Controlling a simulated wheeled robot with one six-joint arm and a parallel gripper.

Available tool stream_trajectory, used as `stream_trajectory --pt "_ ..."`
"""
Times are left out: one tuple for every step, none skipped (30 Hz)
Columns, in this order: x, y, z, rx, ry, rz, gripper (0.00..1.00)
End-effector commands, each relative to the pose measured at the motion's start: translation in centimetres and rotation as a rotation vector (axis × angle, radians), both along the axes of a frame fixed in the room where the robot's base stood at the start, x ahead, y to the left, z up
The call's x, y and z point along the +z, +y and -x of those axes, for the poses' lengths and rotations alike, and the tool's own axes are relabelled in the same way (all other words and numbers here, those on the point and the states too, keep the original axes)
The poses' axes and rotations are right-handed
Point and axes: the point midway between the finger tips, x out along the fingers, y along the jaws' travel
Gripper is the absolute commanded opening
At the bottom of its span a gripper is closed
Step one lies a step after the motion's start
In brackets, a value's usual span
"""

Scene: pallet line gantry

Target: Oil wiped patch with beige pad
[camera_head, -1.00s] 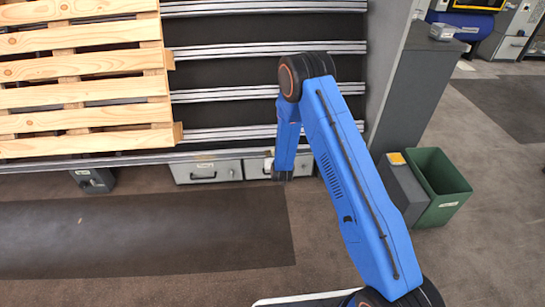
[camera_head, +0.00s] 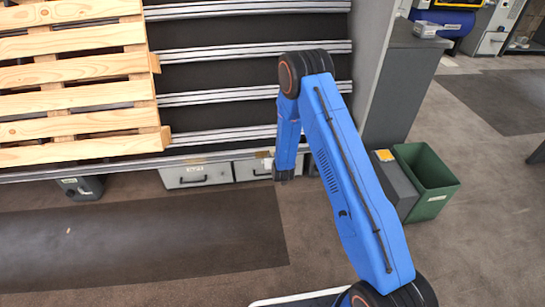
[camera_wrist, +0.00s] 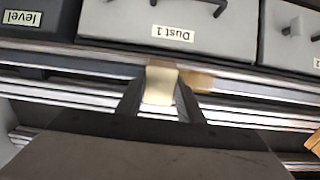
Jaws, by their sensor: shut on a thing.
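My gripper (camera_wrist: 159,98) is shut on a beige pad (camera_wrist: 161,82), which shows between the two dark fingers in the wrist view. The pad's far end overlaps the pale metal rail edge (camera_wrist: 110,62) below the drawers in that picture; I cannot tell whether it touches. A tan patch (camera_wrist: 198,80) lies on the rail just right of the pad; I cannot tell whether it is the wiped patch. In the head view my gripper (camera_head: 284,177) hangs in front of the line's front edge, and the pad is not clear there.
A drawer labelled Dust 1 (camera_wrist: 200,25) is close to my gripper. A wooden pallet (camera_head: 75,75) lies on the rails at left. A green bin (camera_head: 432,178) and a grey box (camera_head: 394,185) stand right of my arm. A dark mat (camera_head: 130,240) covers the left floor.

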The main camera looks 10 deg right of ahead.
Motion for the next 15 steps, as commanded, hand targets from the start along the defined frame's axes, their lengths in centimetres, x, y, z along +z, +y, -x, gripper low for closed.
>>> stream_trajectory --pt "0.0 -0.4 0.0 -0.002 0.0 0.0 0.16" --pt "0.0 -0.5 0.0 -0.002 0.0 0.0 0.16" --pt "0.0 -0.8 0.0 -0.002 0.0 0.0 0.16" --pt "0.0 -1.0 0.0 -0.002 0.0 0.0 0.16" --pt "0.1 -1.2 0.0 -0.001 0.0 0.0 0.16" --pt "0.1 -1.5 0.0 -0.001 0.0 0.0 0.16" --pt "0.1 -1.7 0.0 -0.001 0.0 0.0 0.16" --pt "0.1 -1.9 0.1 -0.002 0.0 0.0 0.16" --pt "0.1 -2.2 0.1 -0.003 0.0 -0.001 0.16" --pt "0.1 -2.5 0.1 -0.003 0.0 -0.001 0.16" --pt "0.1 -2.6 0.1 -0.002 0.0 0.0 0.16" --pt "0.1 -2.8 0.1 -0.001 0.0 0.0 0.16" --pt "0.1 -2.9 0.1 0.0 0.0 -0.001 0.16" --pt "0.1 -2.9 0.1 0.0 0.0 0.0 0.16" --pt "0.1 -3.0 0.1 0.0 0.0 0.0 0.16"
